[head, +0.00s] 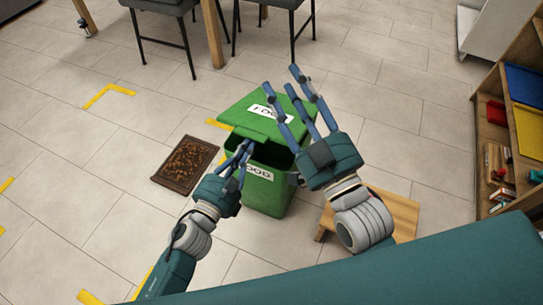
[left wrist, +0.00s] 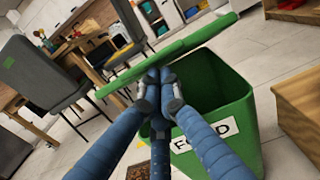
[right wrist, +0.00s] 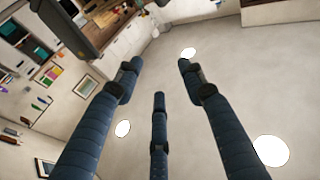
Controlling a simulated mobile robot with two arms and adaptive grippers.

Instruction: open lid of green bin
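The green bin (head: 268,197) stands on the floor at the middle of the head view, with a "FOOD" label on its front. Its green lid (head: 247,122) is partly raised and tilted, with a dark gap under its front edge. The left wrist view shows the bin body (left wrist: 240,122) and the lid edge-on (left wrist: 205,35). My left gripper (head: 243,150) is at the lid's front edge, its fingers drawn together; whether any lid edge is between them is unclear. My right gripper (head: 290,92) is open and empty, fingers spread and pointing up, overlapping the bin's right side in view.
A low wooden stool (head: 398,212) stands right of the bin. A brown doormat (head: 186,164) lies to its left. Chairs (head: 163,12) and a table leg (head: 212,35) are behind. A wooden shelf (head: 489,130) stands at the right. Floor between is clear.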

